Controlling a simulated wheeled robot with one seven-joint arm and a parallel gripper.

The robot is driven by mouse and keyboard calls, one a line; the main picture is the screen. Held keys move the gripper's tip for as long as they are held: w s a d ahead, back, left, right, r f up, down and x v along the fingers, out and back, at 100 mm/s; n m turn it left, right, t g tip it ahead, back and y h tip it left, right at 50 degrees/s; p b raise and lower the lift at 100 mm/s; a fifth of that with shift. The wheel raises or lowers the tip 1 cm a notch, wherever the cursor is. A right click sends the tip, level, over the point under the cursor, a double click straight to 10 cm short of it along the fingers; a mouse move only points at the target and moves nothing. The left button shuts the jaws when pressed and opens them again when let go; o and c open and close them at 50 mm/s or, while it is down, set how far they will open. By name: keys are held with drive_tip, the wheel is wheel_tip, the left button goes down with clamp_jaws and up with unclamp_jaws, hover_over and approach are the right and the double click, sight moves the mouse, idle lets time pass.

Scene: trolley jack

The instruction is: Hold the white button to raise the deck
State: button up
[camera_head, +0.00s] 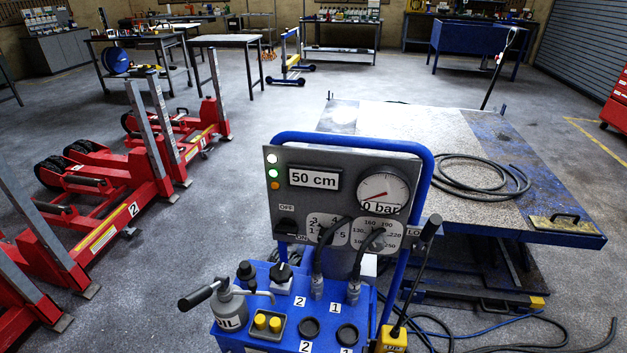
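A blue-framed control panel (330,225) stands in front of me. Its display (313,178) reads 50 cm and its gauge (383,194) reads 0 bar. A small round white button or lamp (272,158) sits at the panel's upper left, above a green one (274,172) and an orange one (275,185); I cannot tell whether they are buttons or lamps. The lift deck (400,125), grey with blue sides, lies level behind and right of the panel, on a folding frame (500,268). My gripper is not in view.
The console's blue base (228,341) carries an oil can (230,306), yellow caps and hoses. A yellow box (392,336) is at its right, beside a black-handled lever (430,228). A coiled hose (478,173) lies on the deck.

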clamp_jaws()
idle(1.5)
